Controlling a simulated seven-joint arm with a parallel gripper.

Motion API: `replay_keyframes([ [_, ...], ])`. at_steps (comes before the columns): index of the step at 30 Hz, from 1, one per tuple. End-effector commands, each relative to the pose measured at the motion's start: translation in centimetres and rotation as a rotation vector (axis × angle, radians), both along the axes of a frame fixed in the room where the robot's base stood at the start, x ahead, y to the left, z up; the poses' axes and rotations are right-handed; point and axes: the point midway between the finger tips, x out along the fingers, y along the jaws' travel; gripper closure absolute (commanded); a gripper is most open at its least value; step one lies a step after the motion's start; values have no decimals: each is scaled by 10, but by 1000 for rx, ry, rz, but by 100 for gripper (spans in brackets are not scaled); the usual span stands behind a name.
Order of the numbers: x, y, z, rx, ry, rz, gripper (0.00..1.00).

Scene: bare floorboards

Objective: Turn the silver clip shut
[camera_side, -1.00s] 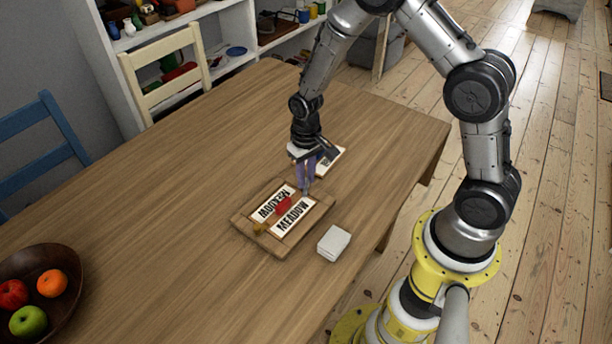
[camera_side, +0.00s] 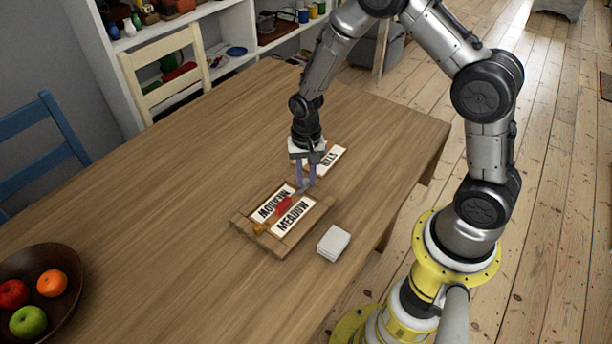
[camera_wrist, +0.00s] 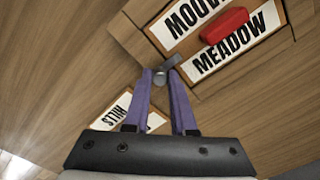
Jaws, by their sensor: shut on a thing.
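The silver clip (camera_wrist: 171,62) is a small grey tab at the corner of the wooden frame (camera_wrist: 125,33). My gripper (camera_wrist: 160,75) has its purple fingers on either side of the clip and is shut on it. In the side view my gripper (camera_side: 306,184) points down at the frame's far right end (camera_side: 322,202), and its fingers partly hide the clip. A red clip (camera_wrist: 225,25) lies across the middle between two white label cards, one reading MEADOW (camera_wrist: 236,43). A brass-coloured clip (camera_side: 260,228) sits at the near left end.
A HILLS card (camera_wrist: 125,110) lies on the table behind the frame, partly hidden by my gripper. A stack of white cards (camera_side: 333,242) is right of the frame. A fruit bowl (camera_side: 62,318) stands far left. The table's left middle is clear.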

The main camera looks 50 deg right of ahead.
Motion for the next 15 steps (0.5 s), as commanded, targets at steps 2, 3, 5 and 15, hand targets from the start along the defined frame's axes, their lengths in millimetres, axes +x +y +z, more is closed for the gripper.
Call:
replay_keyframes([
  [2,1,0,1,0,-4,-5,100],
  [3,2,0,1,0,-4,-5,100],
  [5,2,0,1,0,-4,-5,100],
  [15,1,0,1,0,-4,-4,51],
])
